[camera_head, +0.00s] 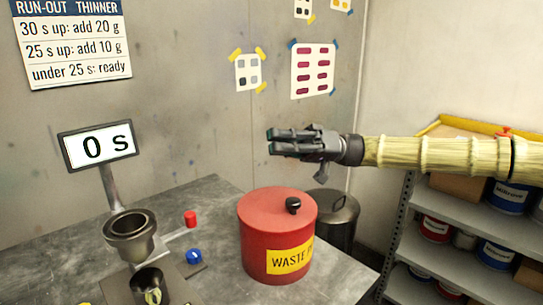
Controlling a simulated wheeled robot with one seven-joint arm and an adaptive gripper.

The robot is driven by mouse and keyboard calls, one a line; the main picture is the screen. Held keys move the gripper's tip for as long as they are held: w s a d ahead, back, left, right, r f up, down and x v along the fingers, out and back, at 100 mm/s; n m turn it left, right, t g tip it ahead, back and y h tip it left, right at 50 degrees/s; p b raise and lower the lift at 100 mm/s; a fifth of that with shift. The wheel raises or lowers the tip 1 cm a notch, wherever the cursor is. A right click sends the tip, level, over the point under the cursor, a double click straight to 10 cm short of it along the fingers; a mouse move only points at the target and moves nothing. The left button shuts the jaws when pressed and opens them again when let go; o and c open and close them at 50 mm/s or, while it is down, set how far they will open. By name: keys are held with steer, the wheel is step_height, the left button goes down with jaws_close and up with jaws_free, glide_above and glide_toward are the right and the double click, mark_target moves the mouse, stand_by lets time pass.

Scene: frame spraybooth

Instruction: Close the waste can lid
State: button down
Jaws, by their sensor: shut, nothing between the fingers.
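The waste can (255,240) is a red round can with a yellow label, standing on the grey bench. Its red lid (268,205) lies flat across the top, and I see no gap at the rim. A black knob (293,205) sits on the right part of the lid. My gripper (272,141) is shut and empty. It reaches in from the right, pointing left, and shows above the can, apart from it. The far side of the can is hidden.
A metal cup (131,235) on a stand, a display (98,147) reading 0 s, a red cap (190,218) and a blue cap (194,256) are left of the can. A dark bin (335,222) stands behind it. Shelves (440,190) with paint cans fill the right.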

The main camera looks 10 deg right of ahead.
mark_target(305, 210)
steer(key=n+b, duration=0.1)
steer(key=s+d+f+n+b, duration=0.1)
steer(key=b, duration=0.1)
steer(key=s+f+n+g+b, duration=0.1)
steer(key=b, duration=0.1)
steer(key=shift+s+d+f, duration=0.1)
steer(key=shift+d+f, duration=0.1)
steer(key=shift+d, duration=0.05)
steer(key=n+b, duration=0.1)
steer(key=s+f+n+g+b, duration=0.1)
steer(key=b, duration=0.1)
steer(key=d+f+n+b, duration=0.1)
steer(key=b, duration=0.1)
steer(key=shift+s+d+g, duration=0.1)
steer(key=shift+s+g, duration=0.3)
steer(key=f+n+b, duration=0.1)
steer(key=b, duration=0.1)
steer(key=s+d+n+g+h+b, duration=0.1)
steer(key=n, duration=0.1)
steer(key=shift+s+f+b, duration=0.2)
steer(key=shift+f+b, duration=0.15)
steer(key=shift+f, duration=0.05)
steer(key=shift+s+d+f+n+g+b, duration=0.2)
steer(key=shift+s+f+n+g+b, duration=0.15)
steer(key=shift+f+b, duration=0.5)
steer(key=shift+s, duration=0.15)
